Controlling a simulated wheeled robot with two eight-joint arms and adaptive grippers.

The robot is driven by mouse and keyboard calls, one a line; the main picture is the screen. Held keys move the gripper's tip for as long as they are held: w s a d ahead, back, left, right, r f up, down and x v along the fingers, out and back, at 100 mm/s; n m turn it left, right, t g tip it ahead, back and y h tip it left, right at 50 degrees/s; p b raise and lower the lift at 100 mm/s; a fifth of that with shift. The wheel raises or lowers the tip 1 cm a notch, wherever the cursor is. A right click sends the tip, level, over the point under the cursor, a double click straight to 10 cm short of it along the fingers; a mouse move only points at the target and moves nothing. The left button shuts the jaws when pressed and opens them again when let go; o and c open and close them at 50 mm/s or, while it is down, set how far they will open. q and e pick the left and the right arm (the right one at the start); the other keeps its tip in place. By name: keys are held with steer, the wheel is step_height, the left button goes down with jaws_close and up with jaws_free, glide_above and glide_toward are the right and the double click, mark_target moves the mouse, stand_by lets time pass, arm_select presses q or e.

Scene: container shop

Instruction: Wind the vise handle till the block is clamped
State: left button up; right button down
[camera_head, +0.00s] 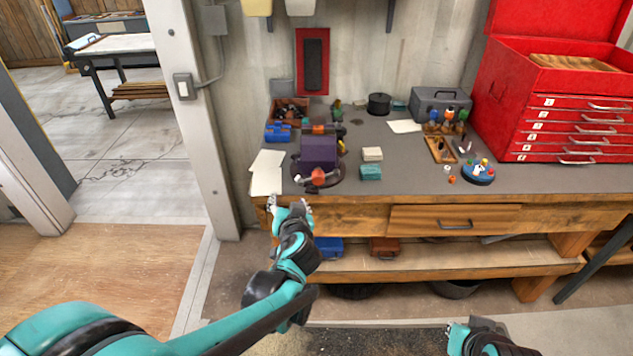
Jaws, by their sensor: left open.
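A purple vise (319,150) stands on a round dark base near the front left of the workbench. Its handle (318,178), with an orange hub and pale bar, faces the front edge. I cannot make out a block between the vise jaws. A cream block (372,154) and a teal block (371,173) lie on the bench just right of the vise, apart from it. My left gripper (288,203) is open and empty at the bench's front edge, below and left of the handle, not touching it. My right gripper (472,336) shows only partly at the bottom edge.
The workbench (410,180) has papers (267,172) left of the vise and a blue box (277,132) behind them. A red tool chest (560,110) fills the right end. A closed drawer (455,220) is below. The bench's front middle is clear.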

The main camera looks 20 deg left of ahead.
mark_target(319, 181)
arm_select(q)
steer(key=w+d+f+t, duration=0.1)
steer(key=w, duration=0.1)
steer(key=w+d+f+m+t, duration=0.1)
steer(key=w+d+t, duration=0.1)
steer(key=w, duration=0.1)
steer(key=w+d+f+m+t, duration=0.1)
steer(key=w+d, duration=0.1)
steer(key=w, duration=0.1)
steer(key=shift+w+d+t+b, duration=0.25)
steer(key=shift+t+b, duration=0.05)
steer(key=shift+w+d+f+m+h, duration=0.1)
steer(key=shift+d+f+m+h, duration=0.1)
steer(key=shift+d+m+h, duration=0.1)
steer(key=b+x, duration=0.1)
steer(key=x, duration=0.7)
steer(key=shift+r, duration=0.1)
steer(key=c, duration=1.2)
